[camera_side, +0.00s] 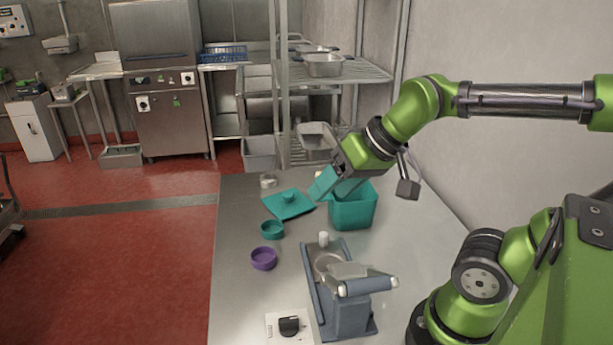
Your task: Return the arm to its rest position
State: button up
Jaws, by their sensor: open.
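My gripper (330,189) hangs at the end of my green arm, tilted down to the left over the far part of the steel table (236,240). Its jaws are open; teal pieces show at its tip, and I cannot tell clearly whether they are all fingers. It is just above and left of a teal bin (354,211), overlapping its rim in this view. I see nothing clearly held.
A square teal lid (289,204) with a knob lies left of the bin. A teal dish (271,230), a purple dish (263,258) and a small metal cup (268,181) stand nearby. A knob box (289,326) is at the near edge. A wire shelf (340,73) stands behind.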

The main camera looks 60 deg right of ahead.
jog(key=shift+s+a+f, duration=0.15)
jog(key=shift+s+a, duration=0.05)
jog(key=shift+s, duration=0.25)
jog(key=shift+s+a+f, duration=0.15)
jog(key=shift+s+a, duration=0.05)
jog(key=shift+s, duration=0.25)
